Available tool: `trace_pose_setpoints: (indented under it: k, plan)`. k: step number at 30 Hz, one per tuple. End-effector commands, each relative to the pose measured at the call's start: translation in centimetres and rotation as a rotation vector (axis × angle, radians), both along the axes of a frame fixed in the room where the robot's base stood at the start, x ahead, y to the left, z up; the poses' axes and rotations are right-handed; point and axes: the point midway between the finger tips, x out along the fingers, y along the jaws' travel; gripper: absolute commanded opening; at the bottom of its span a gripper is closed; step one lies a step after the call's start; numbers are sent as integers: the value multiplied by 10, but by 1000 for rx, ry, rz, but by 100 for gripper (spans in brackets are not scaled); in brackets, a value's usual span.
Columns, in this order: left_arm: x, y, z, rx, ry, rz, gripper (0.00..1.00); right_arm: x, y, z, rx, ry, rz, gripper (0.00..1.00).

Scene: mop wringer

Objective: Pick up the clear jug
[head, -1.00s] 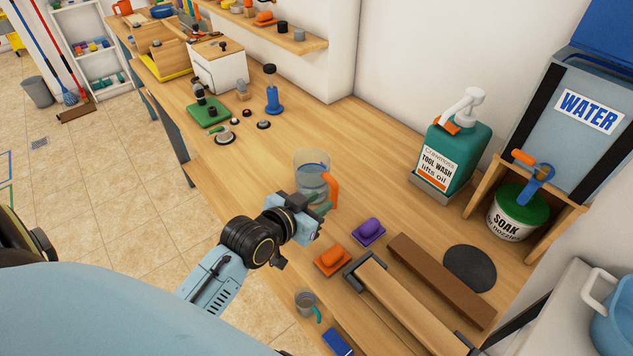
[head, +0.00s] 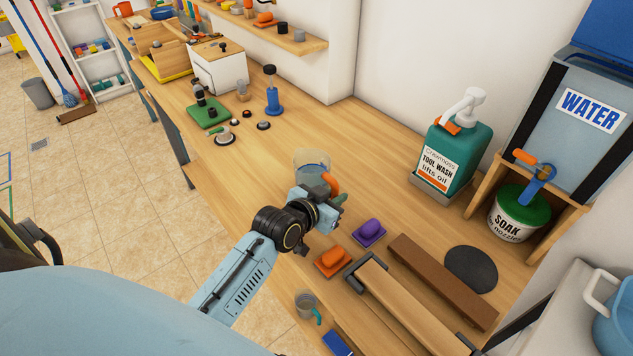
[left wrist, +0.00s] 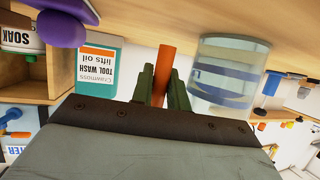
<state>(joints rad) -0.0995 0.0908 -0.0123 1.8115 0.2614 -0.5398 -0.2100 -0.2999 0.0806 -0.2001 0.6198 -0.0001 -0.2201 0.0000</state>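The clear jug (head: 311,163) is see-through with a blue band and an orange handle, near the bench's front edge. My left gripper (head: 338,197) is at the handle, on the jug's near side, and hides its lower part in the head view. In the left wrist view, the jug (left wrist: 226,75) is right of the fingers. The green fingers (left wrist: 162,90) sit close together on both sides of the orange handle, shut on it. I cannot tell whether the jug's base touches the bench. My right gripper is not in view.
A brown bar (head: 440,280) lies further right. A green soap bottle (head: 448,150) stands behind. The bench (head: 370,130) is clear behind the jug.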

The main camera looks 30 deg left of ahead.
Motion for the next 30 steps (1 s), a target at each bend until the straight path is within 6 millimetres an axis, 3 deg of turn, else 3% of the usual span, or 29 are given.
trace_pose_setpoints:
  k: [3, 20, 30]
  plan:
    - [0, 0, 0, 0, 0, 0, 0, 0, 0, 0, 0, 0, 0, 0]
    - [0, 0, 4, 2, -4, 0, 0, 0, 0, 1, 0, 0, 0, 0]
    - [1, 0, 27, 1, -6, 0, 0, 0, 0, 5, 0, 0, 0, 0]
